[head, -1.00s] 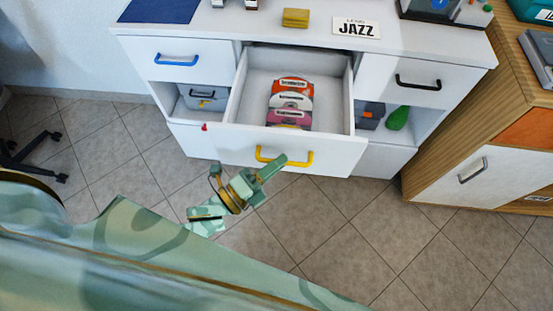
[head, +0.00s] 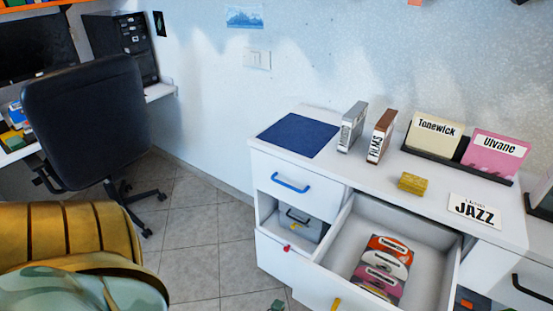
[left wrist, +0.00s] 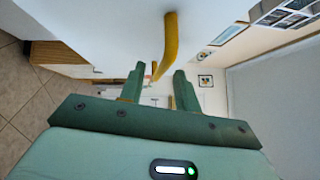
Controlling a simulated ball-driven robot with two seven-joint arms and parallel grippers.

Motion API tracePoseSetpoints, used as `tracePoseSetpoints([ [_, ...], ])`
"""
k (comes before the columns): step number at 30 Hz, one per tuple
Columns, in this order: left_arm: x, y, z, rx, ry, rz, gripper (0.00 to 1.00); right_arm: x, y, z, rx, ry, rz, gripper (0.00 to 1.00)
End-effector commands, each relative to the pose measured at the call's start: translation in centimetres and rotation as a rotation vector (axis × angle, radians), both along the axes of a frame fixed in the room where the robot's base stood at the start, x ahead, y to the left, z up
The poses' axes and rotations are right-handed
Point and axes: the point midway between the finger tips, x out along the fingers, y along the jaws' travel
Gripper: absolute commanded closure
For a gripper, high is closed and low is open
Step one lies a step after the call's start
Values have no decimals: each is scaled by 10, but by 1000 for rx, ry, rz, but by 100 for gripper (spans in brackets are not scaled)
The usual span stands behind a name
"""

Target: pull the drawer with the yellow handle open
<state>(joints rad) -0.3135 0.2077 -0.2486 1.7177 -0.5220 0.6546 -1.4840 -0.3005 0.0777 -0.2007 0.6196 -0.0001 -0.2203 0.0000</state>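The white drawer (head: 337,257) with the yellow handle (head: 336,304) stands pulled out of the white cabinet, and discs in sleeves (head: 384,268) lie inside it. Only the top of the handle shows at the bottom edge of the head view. In the left wrist view the yellow handle (left wrist: 170,45) is just ahead of my left gripper (left wrist: 160,82). The fingers are spread apart, with the handle in line with the gap. Whether they touch it I cannot tell. Only a small green bit of the left gripper shows in the head view. My right gripper is not in view.
A blue-handled drawer (head: 290,182) is shut at the cabinet's left. On top are a blue mat (head: 298,135), a yellow block (head: 412,184), a JAZZ sign (head: 474,211) and upright sleeves (head: 435,138). An office chair (head: 88,115) stands left, with free floor between.

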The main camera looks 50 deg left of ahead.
Motion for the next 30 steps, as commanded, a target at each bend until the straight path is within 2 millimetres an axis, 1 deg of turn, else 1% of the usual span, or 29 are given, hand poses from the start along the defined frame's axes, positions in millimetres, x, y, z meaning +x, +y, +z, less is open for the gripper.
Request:
tracePoseSetpoints([
  [1, -10, 5, -1, 1, 4, -1, 67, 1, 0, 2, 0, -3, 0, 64],
  [9, -74, 41, -11, 3, 7, 0, 67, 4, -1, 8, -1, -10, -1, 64],
  [12, -95, 53, -15, 2, 6, -1, 67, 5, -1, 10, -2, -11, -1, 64],
  [15, -110, 62, -17, 0, 5, -1, 67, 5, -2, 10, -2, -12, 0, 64],
  [18, -120, 67, -19, 1, 4, -1, 67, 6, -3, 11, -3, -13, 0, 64],
  [21, -125, 70, -19, 0, 2, -1, 67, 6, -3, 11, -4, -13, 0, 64],
  [30, -126, 71, -19, 0, 2, -1, 67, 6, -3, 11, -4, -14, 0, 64],
])
